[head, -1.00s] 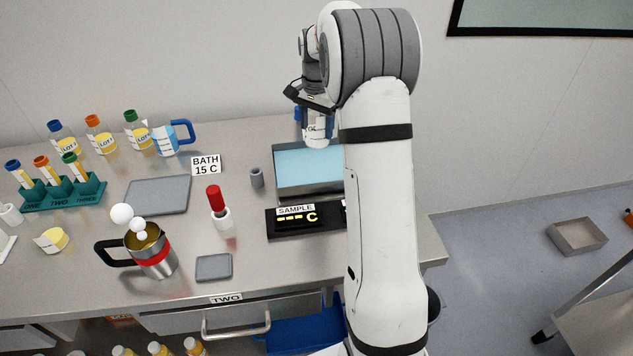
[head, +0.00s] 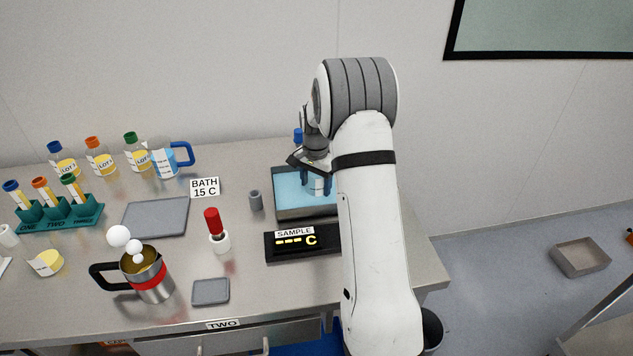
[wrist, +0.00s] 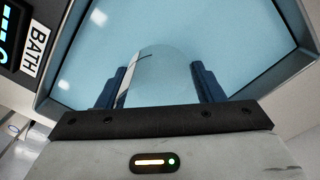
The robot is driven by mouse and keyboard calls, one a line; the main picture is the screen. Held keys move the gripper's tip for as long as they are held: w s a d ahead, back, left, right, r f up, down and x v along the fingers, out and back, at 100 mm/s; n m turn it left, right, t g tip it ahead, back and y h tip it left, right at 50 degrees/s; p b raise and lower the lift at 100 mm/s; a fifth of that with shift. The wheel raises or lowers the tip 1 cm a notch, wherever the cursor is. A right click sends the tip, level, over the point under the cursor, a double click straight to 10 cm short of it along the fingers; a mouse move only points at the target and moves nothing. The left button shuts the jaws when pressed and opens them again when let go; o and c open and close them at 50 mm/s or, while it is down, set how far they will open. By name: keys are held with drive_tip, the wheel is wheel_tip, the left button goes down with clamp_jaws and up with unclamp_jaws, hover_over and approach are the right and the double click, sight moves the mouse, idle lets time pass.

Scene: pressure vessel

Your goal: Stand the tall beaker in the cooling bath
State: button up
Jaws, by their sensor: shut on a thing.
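The tall beaker (head: 317,184) is clear glass with a white patch. My gripper (wrist: 160,84) is shut on it with blue fingers on both sides, and in the head view my gripper (head: 316,187) is low over the cooling bath. The bath (head: 300,212) is a grey open-topped box of light blue water. The beaker is upright within the bath's outline. In the wrist view the beaker (wrist: 165,72) shows against the water. I cannot tell whether its base touches the bath floor.
A black sample display (head: 290,243) stands in front of the bath, and a small grey cylinder (head: 255,200) to its left. My arm hides the bath's right side.

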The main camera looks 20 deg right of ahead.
drive_tip(key=o, duration=0.5)
drive_tip(key=shift+f, duration=0.15)
drive_tip(key=o, duration=0.5)
wheel_tip(320, 180, up, 12)
drive_tip(key=b, duration=0.2)
drive_tip(key=s+a+r+n, duration=0.2)
drive_tip(key=s+a+r, duration=0.2)
drive_tip(key=s+r, duration=0.15)
drive_tip(key=s+a+f+n+t, duration=0.1)
drive_tip(key=s+a+n, duration=0.1)
drive_tip(key=s, duration=0.7)
drive_tip(key=s+a+n+t, duration=0.1)
drive_tip(key=s+a+n, duration=0.2)
drive_tip(key=s, duration=0.6)
drive_tip(key=s+a+f+n+t, duration=0.1)
drive_tip(key=s+a+n, duration=0.2)
drive_tip(key=s, duration=0.6)
drive_tip(key=shift+s+a+f+n, duration=0.25)
drive_tip(key=shift+f+n, duration=0.1)
drive_tip(key=shift+n, duration=0.25)
